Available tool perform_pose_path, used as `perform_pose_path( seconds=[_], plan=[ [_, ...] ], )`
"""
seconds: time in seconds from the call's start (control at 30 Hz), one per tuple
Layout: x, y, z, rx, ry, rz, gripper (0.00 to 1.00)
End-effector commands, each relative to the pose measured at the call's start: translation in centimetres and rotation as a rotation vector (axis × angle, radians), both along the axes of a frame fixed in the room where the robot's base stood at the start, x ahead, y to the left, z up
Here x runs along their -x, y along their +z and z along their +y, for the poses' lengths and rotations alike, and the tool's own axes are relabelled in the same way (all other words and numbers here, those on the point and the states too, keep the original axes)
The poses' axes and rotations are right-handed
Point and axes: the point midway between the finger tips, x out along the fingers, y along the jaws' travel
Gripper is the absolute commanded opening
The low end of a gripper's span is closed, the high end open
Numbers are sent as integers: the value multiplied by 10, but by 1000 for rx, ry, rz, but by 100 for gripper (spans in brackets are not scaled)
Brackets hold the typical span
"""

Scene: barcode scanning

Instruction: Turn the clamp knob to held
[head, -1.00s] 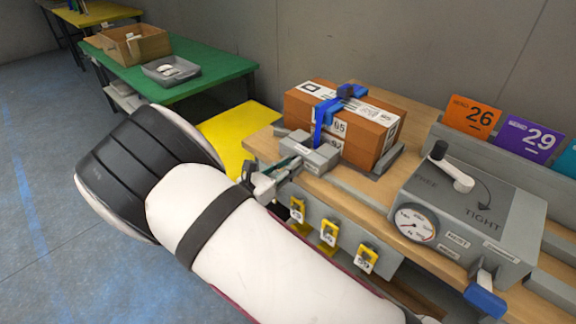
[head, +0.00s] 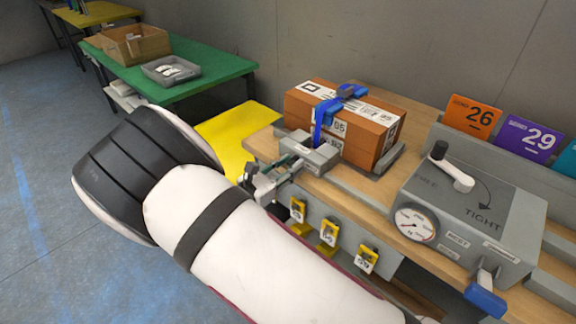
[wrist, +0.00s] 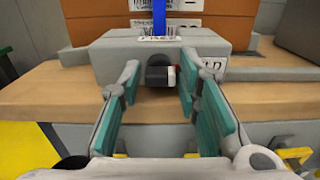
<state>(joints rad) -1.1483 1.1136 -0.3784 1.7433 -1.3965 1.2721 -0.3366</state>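The clamp knob (wrist: 158,73) is small and dark with a red and white edge, on the front of the grey clamp block (wrist: 100,48) in the wrist view. A "FREE" label sits above it and a partly hidden label ending in "LD" to its right. My gripper (wrist: 160,80) is open, its teal-padded fingers on either side of the knob, with gaps to both. In the head view my gripper (head: 280,174) is at the front of the clamp block (head: 310,152); the knob is hidden there. The brown box (head: 340,122) with a blue strap stands behind the block.
A grey box (head: 470,215) with a gauge, a black-ended lever and a blue handle stands to the right. Yellow numbered tags (head: 329,233) hang below the bench edge (head: 420,258). Orange and purple cards stand behind. A green table (head: 200,85) is farther left.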

Motion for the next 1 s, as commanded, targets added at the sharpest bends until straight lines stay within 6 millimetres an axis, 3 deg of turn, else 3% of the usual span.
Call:
perform_pose_path(
  seconds=[0.27,0.73,1.0],
  plan=[
    [6,0,6,-1,2,1,31],
    [76,0,60,-1,3,-1,31],
    [94,0,74,0,1,0,31]
  ],
)
